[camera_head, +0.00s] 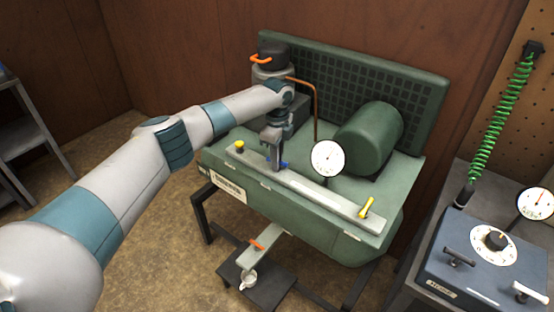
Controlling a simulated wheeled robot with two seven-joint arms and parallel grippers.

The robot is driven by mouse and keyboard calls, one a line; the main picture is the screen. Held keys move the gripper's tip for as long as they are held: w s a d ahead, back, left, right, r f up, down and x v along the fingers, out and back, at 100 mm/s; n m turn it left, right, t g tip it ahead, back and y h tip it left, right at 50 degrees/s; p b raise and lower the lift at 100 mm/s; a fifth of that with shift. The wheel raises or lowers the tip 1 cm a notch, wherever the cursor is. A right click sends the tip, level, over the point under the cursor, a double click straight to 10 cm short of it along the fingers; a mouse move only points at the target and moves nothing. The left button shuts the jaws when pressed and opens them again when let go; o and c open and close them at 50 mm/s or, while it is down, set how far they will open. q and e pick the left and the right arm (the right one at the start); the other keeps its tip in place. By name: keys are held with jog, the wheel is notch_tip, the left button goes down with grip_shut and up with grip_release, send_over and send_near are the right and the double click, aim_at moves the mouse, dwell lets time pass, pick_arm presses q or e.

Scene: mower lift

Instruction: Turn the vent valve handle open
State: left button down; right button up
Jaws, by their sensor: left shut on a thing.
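A grey-green bar (320,190) runs along the front of the green machine (300,212). It carries a small blue handle (284,164) near its middle, a yellow knob (239,146) at its left end and a yellow handle (367,207) at its right end. My left gripper (276,163) points down at the bar and is shut on the blue handle, which it partly hides. I cannot read any label that names the vent valve. My right gripper is not in view.
A white dial gauge (328,158) stands just right of my left gripper, before a green cylinder (370,138). An orange lever (257,245) and white cup (248,280) are below. A blue control box (482,262) sits at the right.

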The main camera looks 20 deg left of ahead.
pick_arm(q)
jog(key=shift+r+n+p, duration=0.15)
jog(key=shift+n+p, duration=0.5)
jog(key=shift+n, duration=0.35)
jog(key=n+p, duration=0.6)
jog(key=n, duration=0.3)
jog(key=shift+r, duration=0.1)
jog(key=n+p, duration=0.2)
jog(key=n, duration=0.1)
jog(key=shift+w+n+p, duration=0.1)
jog(key=shift+n+p, duration=0.8)
jog(key=shift+n, duration=1.1)
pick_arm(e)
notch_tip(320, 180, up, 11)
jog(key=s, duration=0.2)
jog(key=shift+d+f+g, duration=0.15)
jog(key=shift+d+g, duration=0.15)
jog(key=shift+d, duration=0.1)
pick_arm(q)
jog(key=c, duration=1.9)
grip_release()
